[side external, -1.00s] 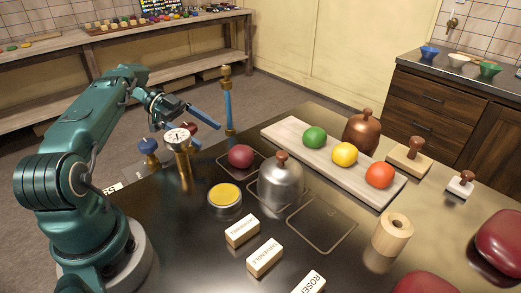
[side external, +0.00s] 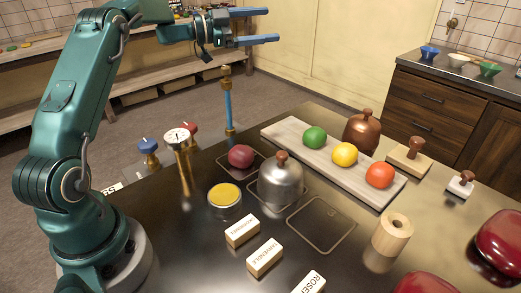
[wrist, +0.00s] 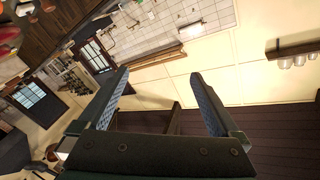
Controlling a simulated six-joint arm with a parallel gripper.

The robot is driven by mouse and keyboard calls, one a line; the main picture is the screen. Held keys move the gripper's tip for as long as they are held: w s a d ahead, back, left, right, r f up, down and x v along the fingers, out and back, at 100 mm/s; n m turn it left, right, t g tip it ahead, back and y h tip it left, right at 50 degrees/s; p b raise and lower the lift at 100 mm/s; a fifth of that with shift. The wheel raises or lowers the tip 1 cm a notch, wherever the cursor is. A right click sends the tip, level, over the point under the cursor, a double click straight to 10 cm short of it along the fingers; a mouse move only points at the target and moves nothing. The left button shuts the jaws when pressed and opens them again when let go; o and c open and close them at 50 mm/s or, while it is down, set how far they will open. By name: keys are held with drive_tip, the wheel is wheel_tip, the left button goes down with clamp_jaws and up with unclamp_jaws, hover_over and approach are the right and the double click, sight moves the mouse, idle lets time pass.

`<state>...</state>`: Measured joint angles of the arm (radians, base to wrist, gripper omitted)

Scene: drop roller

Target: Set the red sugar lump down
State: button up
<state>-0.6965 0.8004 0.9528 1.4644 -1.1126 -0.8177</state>
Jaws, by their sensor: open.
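A dark red roundish lump (side external: 241,156), which may be the red sugar lump, rests on a square outlined pad (side external: 222,162) behind the yellow-topped tin. My gripper (side external: 273,25) is raised high above the table's far left side, well apart from the lump, with its blue fingers pointing right. In the wrist view my gripper (wrist: 158,74) has its two fingers spread with nothing between them. That view faces the walls and shows no red lump between the fingers.
A metal dome (side external: 281,181) with a brown knob stands beside the lump. A yellow-topped tin (side external: 224,197) is in front. A pale board (side external: 290,146) carries green, yellow and orange-red balls. An outlined square (side external: 321,224) is empty. A blue post (side external: 229,106) stands behind.

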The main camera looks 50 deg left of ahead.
drive_tip(key=s+d+r+n+y, duration=0.4)
drive_tip(key=r+n+y, duration=0.5)
drive_tip(key=y, duration=0.2)
drive_tip(key=s+d+f+g+h, duration=0.1)
drive_tip(key=s+d+f+g, duration=0.2)
drive_tip(key=s, duration=0.6)
drive_tip(key=s+d+f+n+g+h, duration=0.1)
drive_tip(key=s+d+f+g, duration=0.3)
drive_tip(key=s+d+f, duration=0.3)
drive_tip(key=s+d+f+g+h, duration=0.1)
drive_tip(key=s+d+f+g, duration=0.3)
drive_tip(key=s+f, duration=0.6)
drive_tip(key=shift+s+d+n+h, duration=0.4)
drive_tip(key=shift+s, duration=0.75)
